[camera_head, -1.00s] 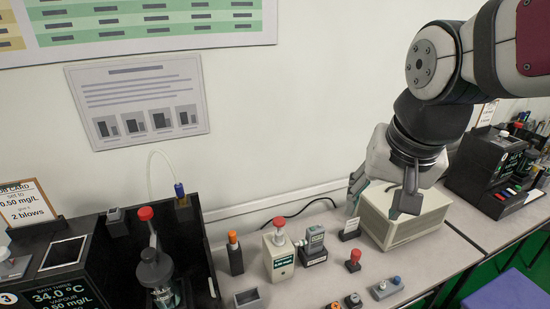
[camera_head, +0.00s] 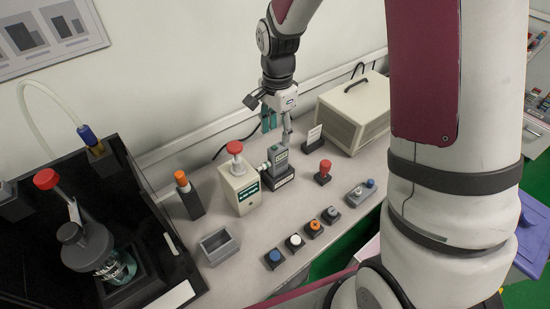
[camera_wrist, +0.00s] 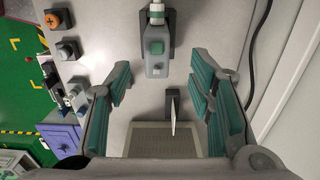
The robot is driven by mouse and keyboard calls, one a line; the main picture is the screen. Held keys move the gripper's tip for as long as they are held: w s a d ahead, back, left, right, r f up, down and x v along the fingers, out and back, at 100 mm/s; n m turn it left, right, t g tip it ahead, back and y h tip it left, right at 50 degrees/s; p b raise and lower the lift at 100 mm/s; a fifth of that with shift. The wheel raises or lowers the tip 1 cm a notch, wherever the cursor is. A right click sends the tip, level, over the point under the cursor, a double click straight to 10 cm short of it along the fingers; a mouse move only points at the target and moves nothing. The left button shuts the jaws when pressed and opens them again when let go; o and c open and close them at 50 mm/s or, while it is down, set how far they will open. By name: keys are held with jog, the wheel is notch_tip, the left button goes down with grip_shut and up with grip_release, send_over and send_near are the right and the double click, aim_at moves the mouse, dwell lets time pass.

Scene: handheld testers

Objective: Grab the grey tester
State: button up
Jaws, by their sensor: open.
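The grey tester (camera_head: 279,158) stands upright in a dark, labelled holder (camera_head: 280,181) on the bench, beside the cream box with the red knob. In the wrist view the grey tester (camera_wrist: 155,55) lies at the top centre, with a green button and a pale mouthpiece. My gripper (camera_head: 278,128) is open and empty, pointing down just above and behind the tester in the head view. In the wrist view my gripper (camera_wrist: 161,85) shows its green-padded fingers wide apart, with the tester beyond their tips. No contact shows.
The cream box (camera_head: 238,188) stands close left of the tester. A small card stand (camera_head: 313,139) and a handled beige case (camera_head: 354,110) are to the right. A red-topped button (camera_head: 324,172) and several coloured knobs (camera_head: 314,229) are in front.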

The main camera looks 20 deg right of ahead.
aim_at(278, 162)
notch_tip(278, 162, down, 12)
jog(key=shift+s+d+f, duration=0.1)
jog(key=shift+s, duration=0.05)
grip_shut()
dwell(0.5)
